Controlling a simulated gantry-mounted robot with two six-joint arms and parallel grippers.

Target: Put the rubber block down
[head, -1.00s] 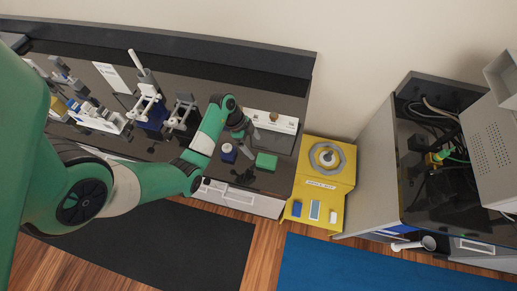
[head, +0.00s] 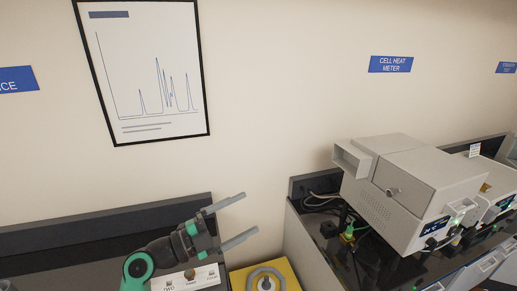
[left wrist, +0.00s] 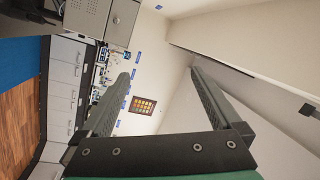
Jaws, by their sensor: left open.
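No rubber block shows in either current view; the bench top where a green block lay earlier is below the head view. My left gripper (head: 250,213) is raised above the bench, its two grey fingers spread and pointing right. In the left wrist view my left gripper (left wrist: 160,72) is also open, with nothing between its fingers. My right gripper is not in view.
A white labelled rack (head: 188,279) stands on the bench below my left gripper. A yellow unit (head: 285,270) is beside the bench. Grey cell heat meter equipment (head: 400,190) stands on the right-hand bench. The air around the gripper is clear.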

